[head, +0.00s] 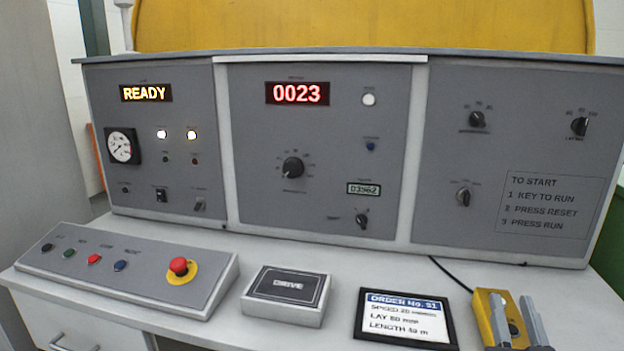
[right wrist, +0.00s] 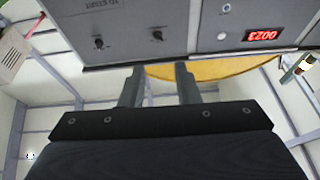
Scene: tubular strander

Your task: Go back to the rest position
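My right gripper (head: 512,300) shows at the bottom right of the head view, its two grey fingers pointing up in front of a yellow box. In the right wrist view the fingers (right wrist: 158,72) stand apart with nothing between them. The grey control console (head: 320,170) fills the head view, with a lit READY display (head: 146,93) and a red 0023 display (head: 297,93). My left gripper is not in view.
On the desk stand a button panel (head: 85,275) with a red emergency stop (head: 180,267), a DRIVE box (head: 288,290), an order card (head: 405,318) and the yellow box (head: 484,304), partly hidden by my fingers. A black cable (head: 447,271) lies behind the card.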

